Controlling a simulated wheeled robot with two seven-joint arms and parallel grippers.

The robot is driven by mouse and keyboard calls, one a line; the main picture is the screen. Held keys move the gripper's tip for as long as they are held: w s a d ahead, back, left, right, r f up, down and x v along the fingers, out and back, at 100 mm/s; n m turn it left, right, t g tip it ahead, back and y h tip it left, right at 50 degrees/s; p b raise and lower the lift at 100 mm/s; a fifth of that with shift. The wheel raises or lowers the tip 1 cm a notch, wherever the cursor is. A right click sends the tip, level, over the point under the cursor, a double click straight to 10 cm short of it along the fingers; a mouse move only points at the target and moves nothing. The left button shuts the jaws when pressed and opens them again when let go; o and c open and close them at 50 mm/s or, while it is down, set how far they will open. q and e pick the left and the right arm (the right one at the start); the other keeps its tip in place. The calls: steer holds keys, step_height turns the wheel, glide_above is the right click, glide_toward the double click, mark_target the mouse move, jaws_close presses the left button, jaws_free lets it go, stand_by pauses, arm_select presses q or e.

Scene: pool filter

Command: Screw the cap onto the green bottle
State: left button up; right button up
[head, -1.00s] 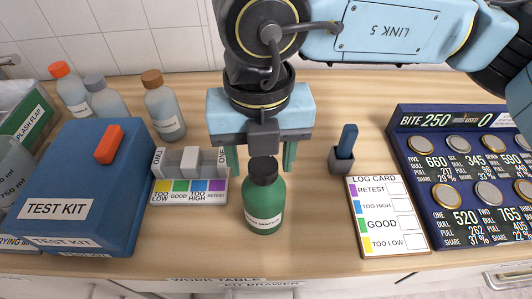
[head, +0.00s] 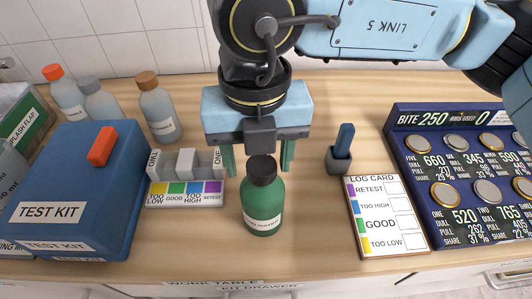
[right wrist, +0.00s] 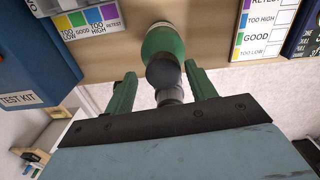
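The green bottle (head: 262,208) stands upright near the front of the work table, with a white label low on its front. A black cap (head: 262,170) sits on its top; how tightly it is seated I cannot tell. My right gripper (head: 259,160) is open and points down just behind the cap, its green fingers wide apart. In the right wrist view the fingertips (right wrist: 160,74) lie on either side of the cap (right wrist: 162,71), with gaps to both; the bottle (right wrist: 163,42) shows beyond. My left gripper is not in view.
A blue test kit box (head: 75,185) and several capped bottles (head: 160,110) stand left. A small rack (head: 187,165) with a colour strip is left of the bottle. A small holder (head: 339,160), a log card (head: 388,215) and a blue panel (head: 460,160) are right. Table beside the bottle is clear.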

mark_target(254, 164)
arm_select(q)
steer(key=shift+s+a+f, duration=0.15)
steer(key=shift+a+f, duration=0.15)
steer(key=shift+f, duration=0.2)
arm_select(e)
steer(key=shift+f, duration=0.35)
steer(key=r, duration=0.1)
steer(key=r+p, duration=0.1)
steer(key=r, duration=0.1)
steer(key=r+p, duration=0.1)
steer(key=r, duration=0.1)
steer(key=shift+a+r, duration=0.15)
steer(key=shift+a, duration=0.1)
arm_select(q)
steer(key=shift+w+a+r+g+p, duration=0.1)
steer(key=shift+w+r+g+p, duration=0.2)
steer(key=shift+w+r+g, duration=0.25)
arm_select(e)
steer(key=shift+a+r, duration=0.15)
steer(key=shift+r, duration=0.35)
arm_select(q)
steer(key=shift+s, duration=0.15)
